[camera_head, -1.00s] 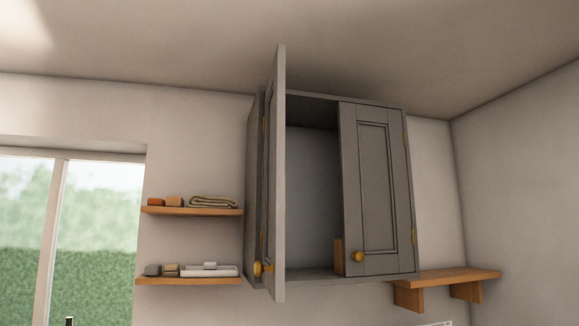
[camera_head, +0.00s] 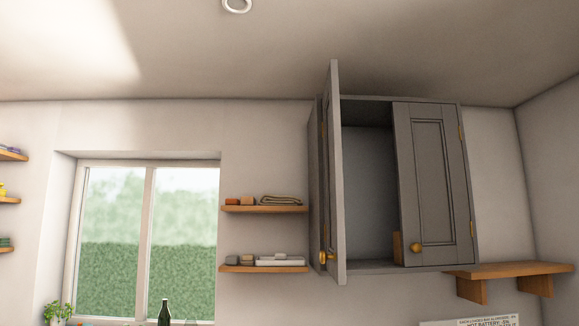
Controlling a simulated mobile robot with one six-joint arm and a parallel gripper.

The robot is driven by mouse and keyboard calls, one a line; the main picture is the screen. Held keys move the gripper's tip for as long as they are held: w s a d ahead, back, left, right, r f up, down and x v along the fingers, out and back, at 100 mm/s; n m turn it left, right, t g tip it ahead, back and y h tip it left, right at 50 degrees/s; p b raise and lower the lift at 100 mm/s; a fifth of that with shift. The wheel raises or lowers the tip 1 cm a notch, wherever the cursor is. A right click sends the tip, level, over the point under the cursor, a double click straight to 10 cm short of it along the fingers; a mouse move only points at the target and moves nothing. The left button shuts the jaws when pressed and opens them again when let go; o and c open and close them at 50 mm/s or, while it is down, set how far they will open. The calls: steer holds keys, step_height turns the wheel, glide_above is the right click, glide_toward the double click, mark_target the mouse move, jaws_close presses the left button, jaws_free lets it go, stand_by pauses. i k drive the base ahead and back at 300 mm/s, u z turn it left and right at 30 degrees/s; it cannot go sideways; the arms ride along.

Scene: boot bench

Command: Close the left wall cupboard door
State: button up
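The grey wall cupboard (camera_head: 370,268) hangs high on the wall, right of centre. Its left door (camera_head: 337,175) stands wide open, swung out toward me and seen nearly edge-on. My gripper is not in view.
Two small wooden shelves (camera_head: 264,209) with folded cloth and small items are left of the cupboard. A wooden bracket shelf (camera_head: 520,269) is at lower right. A window (camera_head: 145,240), a green bottle (camera_head: 164,313) and a plant (camera_head: 57,313) are at left. Space before the cupboard looks clear.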

mark_target(334, 256)
steer(key=i, duration=1)
steer(key=u, duration=0.05)
